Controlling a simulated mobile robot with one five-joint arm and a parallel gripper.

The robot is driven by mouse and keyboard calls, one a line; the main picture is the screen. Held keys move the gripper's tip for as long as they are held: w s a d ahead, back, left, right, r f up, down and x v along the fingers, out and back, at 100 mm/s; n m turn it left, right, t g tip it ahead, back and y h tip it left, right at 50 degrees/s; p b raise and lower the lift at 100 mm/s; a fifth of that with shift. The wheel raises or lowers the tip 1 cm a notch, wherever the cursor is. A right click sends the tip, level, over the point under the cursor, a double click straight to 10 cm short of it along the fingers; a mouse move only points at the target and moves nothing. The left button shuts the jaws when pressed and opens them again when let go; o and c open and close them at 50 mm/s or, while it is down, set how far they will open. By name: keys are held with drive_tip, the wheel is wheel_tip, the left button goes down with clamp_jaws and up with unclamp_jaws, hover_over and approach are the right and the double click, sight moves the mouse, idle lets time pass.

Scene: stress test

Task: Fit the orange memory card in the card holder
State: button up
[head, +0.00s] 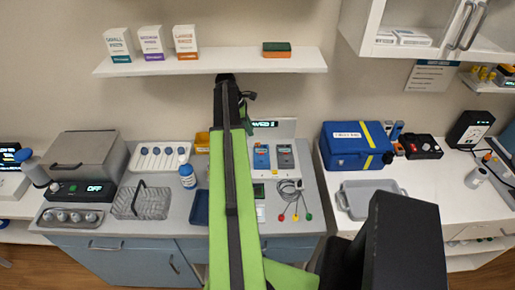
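I cannot make out the orange memory card or the card holder for certain at this size. A small orange-red item (399,149) lies on the right counter, just right of the blue case; I cannot tell what it is. Beside it is a black open box (421,147) with red in it. My green arm reaches up the middle of the view, and my gripper (236,92) is at its far end, in front of the wall below the shelf. Its fingers are small and dark, so its opening is unclear. The gripper is well left of those items.
A blue case (357,146) and a grey tray (368,198) stand on the right counter (331,184). The left counter holds a wire basket (141,202), a grey heater box (88,159) and meters (273,157). A wall shelf (220,66) carries several boxes near my gripper.

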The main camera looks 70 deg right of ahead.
sight(258, 146)
drive_tip(key=b+x, duration=0.6)
drive_tip(key=x, duration=0.1)
drive_tip(key=shift+f, duration=0.35)
drive_tip(key=shift+r, duration=0.1)
clamp_jaws()
